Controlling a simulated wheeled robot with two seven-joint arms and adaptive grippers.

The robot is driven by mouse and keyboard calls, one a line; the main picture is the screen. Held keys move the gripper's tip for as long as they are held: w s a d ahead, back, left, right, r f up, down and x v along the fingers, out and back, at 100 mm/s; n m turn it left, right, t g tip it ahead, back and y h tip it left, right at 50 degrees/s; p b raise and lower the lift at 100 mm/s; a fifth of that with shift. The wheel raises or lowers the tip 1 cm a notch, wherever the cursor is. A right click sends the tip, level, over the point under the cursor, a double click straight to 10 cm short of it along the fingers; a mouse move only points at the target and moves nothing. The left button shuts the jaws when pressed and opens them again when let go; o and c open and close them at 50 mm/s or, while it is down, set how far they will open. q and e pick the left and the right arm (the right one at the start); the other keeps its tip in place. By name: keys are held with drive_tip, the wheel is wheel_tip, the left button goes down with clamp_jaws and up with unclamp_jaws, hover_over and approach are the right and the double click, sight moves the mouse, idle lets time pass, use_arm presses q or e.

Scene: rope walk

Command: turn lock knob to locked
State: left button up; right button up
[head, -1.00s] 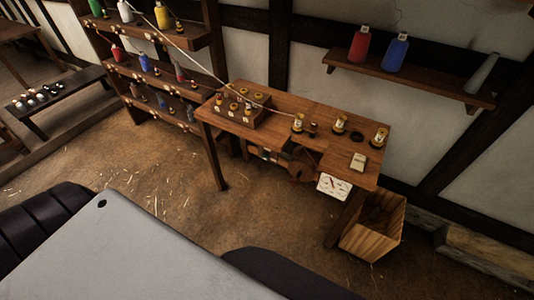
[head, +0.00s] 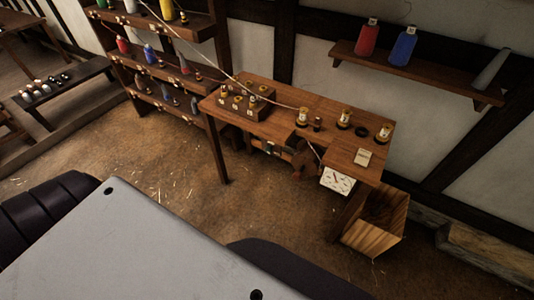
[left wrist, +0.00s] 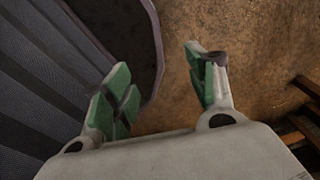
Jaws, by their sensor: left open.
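I cannot make out a lock knob for certain in any view. A wooden workbench (head: 310,108) stands ahead, with small round dark and yellow fittings on its top, too small to tell apart. A white card with marks (head: 337,181) hangs at its front edge. My left gripper (left wrist: 160,85) shows in the left wrist view, with its two green-padded fingers wide apart and nothing between them. It is over bare brown floor, away from the bench. Neither gripper shows in the head view.
A wooden bin (head: 376,222) stands at the bench's right end. A wall shelf (head: 425,76) holds red, blue and grey cones. A spool rack (head: 160,80) stands at the left, and a low dark bench (head: 64,88) beyond it. The floor (head: 150,150) before the workbench is clear.

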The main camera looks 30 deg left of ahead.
use_arm(q)
drive_tip(key=w+a+r+m+t+y+b, duration=0.1)
drive_tip(key=w+a+m+t+b, duration=0.35)
drive_tip(key=w, duration=0.85)
drive_tip(key=w+a+m+t+y+b, duration=0.1)
drive_tip(key=w+a+m+b, duration=0.6)
drive_tip(key=w, duration=0.5)
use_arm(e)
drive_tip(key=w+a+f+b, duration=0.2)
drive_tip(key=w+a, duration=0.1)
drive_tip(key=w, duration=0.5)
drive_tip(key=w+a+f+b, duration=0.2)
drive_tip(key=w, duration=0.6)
use_arm(q)
drive_tip(key=m+t+h+b, duration=0.2)
drive_tip(key=m+t+b, duration=0.9)
drive_tip(key=m+b, duration=0.85)
approach(267, 152)
drive_tip(key=s+m+p, duration=0.2)
drive_tip(key=s+p, duration=0.1)
drive_tip(key=s, duration=0.1)
drive_tip(key=shift+s+m+h, duration=0.2)
drive_tip(key=shift+m+h, duration=0.1)
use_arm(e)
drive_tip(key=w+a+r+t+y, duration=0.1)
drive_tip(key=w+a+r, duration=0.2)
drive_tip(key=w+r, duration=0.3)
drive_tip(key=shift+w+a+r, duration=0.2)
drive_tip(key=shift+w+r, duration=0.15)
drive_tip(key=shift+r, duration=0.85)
